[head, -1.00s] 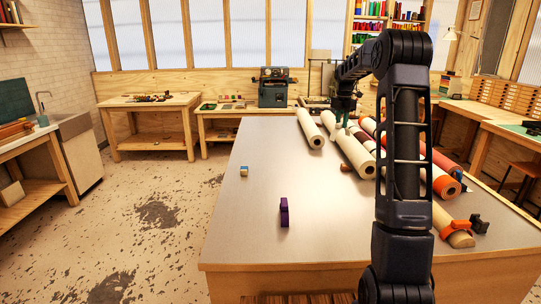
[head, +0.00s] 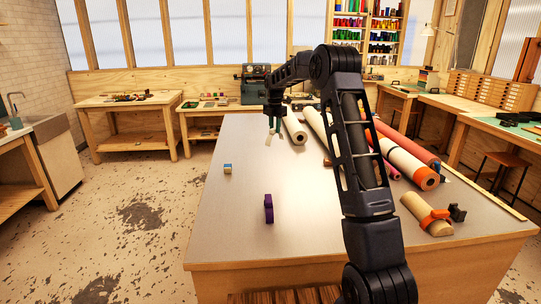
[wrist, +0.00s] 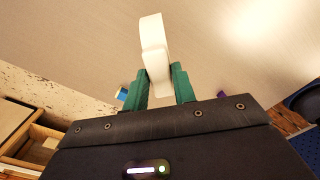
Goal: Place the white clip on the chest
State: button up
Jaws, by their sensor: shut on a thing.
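My gripper (head: 273,124) is shut on the white clip (head: 268,139) and holds it over the far left part of the table. In the wrist view the white clip (wrist: 153,45) sits between the green fingers of my gripper (wrist: 160,86) and sticks out past their tips. The table's grey top lies behind it. No thing is clearly recognisable as the chest. A small blue and yellow box (head: 228,169) stands near the table's left edge, nearer to the head camera than my gripper.
A purple upright piece (head: 268,208) stands on the near part of the table (head: 225,225). Several rolls lie to the right, including an orange and white one (head: 411,165). A short tan roll (head: 420,210) has an orange clip (head: 435,217). The left middle of the top is mostly clear.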

notch_tip(320, 180, down, 15)
jog(key=shift+r, duration=0.1)
dwell(0.5)
jog(key=shift+f, duration=0.2)
jog(key=o, duration=1)
